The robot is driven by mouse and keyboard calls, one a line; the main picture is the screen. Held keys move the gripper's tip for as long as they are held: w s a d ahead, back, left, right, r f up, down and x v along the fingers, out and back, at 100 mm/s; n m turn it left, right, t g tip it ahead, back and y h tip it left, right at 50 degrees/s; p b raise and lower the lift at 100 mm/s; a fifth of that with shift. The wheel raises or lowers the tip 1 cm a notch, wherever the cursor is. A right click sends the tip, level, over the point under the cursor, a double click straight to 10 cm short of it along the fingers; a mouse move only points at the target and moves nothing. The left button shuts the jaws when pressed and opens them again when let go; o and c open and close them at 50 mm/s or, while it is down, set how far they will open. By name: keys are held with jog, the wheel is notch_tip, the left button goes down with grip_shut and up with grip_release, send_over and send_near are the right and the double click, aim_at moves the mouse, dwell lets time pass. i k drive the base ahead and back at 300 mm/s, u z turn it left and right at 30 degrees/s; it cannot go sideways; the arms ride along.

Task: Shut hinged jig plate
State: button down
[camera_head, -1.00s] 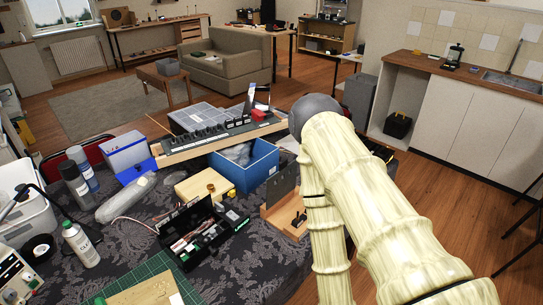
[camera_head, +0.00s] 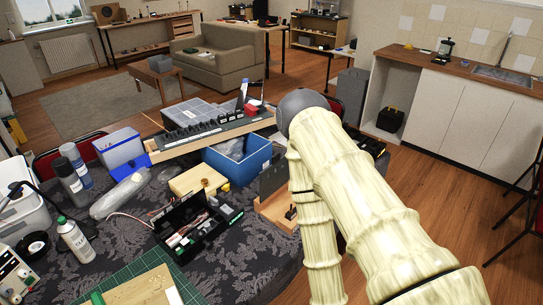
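What looks like the jig is a small wooden base (camera_head: 274,211) at the right edge of the cloth-covered table. A dark grey plate (camera_head: 271,178) stands raised at its back, so it looks open. A small dark fitting (camera_head: 290,213) sits on the base. My pale arm passes just right of the jig and hides part of its right side. My gripper is not visible; I cannot tell where it is relative to the plate or whether it is open.
A blue bin (camera_head: 238,162) stands behind the jig. An open black toolbox (camera_head: 197,226) lies to its left, with a pale wooden block (camera_head: 198,180) behind the toolbox. A long rack (camera_head: 210,134) crosses the table's back. Open floor lies right of the table.

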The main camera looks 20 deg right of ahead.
aim_at(268, 186)
jog(key=u, duration=0.5)
jog(key=k, duration=1.2)
jog(key=z, duration=0.05)
jog(key=i, duration=0.35)
jog(key=z, duration=0.7)
jog(key=i, duration=1.3)
jog(key=u, duration=0.55)
